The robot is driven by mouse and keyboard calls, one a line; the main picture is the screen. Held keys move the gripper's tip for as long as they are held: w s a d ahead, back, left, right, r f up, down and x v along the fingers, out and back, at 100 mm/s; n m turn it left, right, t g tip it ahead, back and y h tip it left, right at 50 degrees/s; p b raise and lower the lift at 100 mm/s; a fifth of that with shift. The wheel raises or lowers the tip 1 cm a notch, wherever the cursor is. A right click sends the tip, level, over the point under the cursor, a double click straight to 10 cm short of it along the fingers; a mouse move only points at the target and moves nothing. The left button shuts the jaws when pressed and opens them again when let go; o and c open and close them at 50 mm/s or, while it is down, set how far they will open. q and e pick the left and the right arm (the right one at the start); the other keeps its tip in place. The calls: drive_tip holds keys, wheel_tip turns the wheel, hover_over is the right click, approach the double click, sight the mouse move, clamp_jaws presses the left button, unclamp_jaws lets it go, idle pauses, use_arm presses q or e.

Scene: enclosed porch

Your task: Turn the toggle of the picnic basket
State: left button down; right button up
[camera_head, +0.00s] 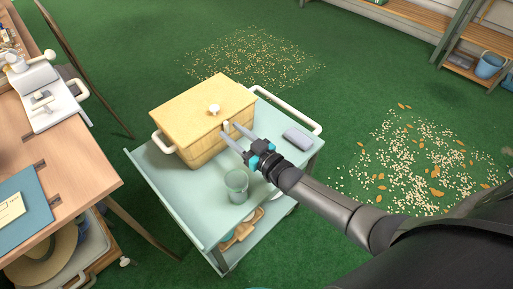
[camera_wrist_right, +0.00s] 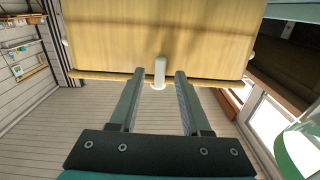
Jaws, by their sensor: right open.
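The yellow picnic basket (camera_head: 185,104) stands lid closed on a pale blue cart, with a white knob (camera_head: 214,109) on its lid. Its small white toggle (camera_head: 226,126) is at the upper edge of the side facing my right arm. My right gripper (camera_head: 233,133) is open at that side, with its fingertips near the toggle. In the right wrist view the basket (camera_wrist_right: 110,38) fills the top, and the upright toggle (camera_wrist_right: 159,73) shows between the two fingertips (camera_wrist_right: 160,77). I cannot tell whether the fingers touch it. My left gripper is not in view.
The cart (camera_head: 178,196) also carries a clear glass (camera_head: 236,186) below my right gripper and a grey-purple case (camera_head: 298,138) to its right. A wooden table (camera_head: 72,160) stands at the left. Scattered bits (camera_head: 425,160) lie on the green floor.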

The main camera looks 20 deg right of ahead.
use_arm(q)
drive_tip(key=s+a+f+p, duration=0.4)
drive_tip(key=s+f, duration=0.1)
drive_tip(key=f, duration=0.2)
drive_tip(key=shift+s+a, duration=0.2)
use_arm(e)
drive_tip(key=v, duration=1.4)
drive_tip(key=shift+s, duration=0.2)
drive_tip(key=shift+d, duration=0.1)
